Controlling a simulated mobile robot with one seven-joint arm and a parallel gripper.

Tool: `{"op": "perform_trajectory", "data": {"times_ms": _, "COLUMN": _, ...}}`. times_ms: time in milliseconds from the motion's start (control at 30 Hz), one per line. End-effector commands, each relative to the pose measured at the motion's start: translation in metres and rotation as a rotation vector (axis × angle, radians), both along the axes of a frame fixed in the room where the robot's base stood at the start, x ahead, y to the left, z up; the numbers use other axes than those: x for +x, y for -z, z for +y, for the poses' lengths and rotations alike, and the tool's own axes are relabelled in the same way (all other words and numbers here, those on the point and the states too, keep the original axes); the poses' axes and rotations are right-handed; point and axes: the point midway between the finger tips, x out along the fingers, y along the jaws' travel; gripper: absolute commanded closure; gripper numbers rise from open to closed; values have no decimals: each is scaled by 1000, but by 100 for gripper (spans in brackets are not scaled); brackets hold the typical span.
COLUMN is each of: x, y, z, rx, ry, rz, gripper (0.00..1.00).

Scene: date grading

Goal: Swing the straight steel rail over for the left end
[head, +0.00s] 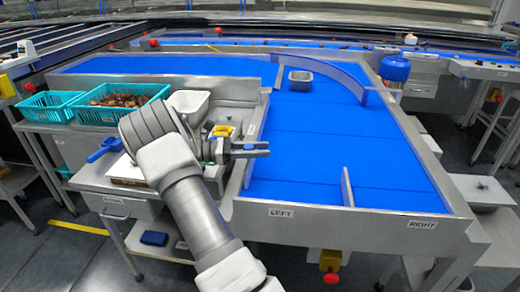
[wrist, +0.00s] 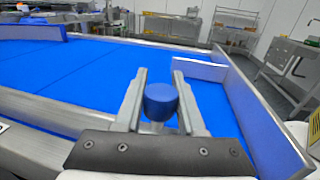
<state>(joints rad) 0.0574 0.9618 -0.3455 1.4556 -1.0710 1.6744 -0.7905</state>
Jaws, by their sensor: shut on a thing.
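My gripper (head: 262,149) is at the left edge of the blue belt, its fingers pointing right. In the wrist view its two fingers stand on either side of a round blue knob (wrist: 161,101) on a short pale post, and it is shut on this knob. The knob is too small or hidden to make out in the head view. A straight steel strip (head: 257,125) runs along the belt's left edge beside the fingers; I cannot tell whether it is the swinging rail or a fixed wall, nor how the knob joins it.
A short divider (head: 347,187) stands between the LEFT label (head: 281,212) and RIGHT label (head: 422,224). A curved guide (head: 345,76) crosses the far belt near a grey tub (head: 300,81). Teal crates (head: 98,116) stand at left. The belt's middle (head: 320,140) is clear.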

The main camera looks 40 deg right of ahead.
Motion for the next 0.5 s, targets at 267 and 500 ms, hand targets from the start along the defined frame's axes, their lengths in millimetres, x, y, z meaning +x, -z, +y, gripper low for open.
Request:
{"op": "perform_trajectory", "data": {"times_ms": 267, "x": 4, "y": 0, "z": 2, "rx": 2, "ry": -11, "rz": -4, "gripper": 31}}
{"op": "perform_trajectory", "data": {"times_ms": 500, "x": 3, "y": 0, "z": 1, "rx": 1, "ry": -7, "rz": -3, "gripper": 31}}
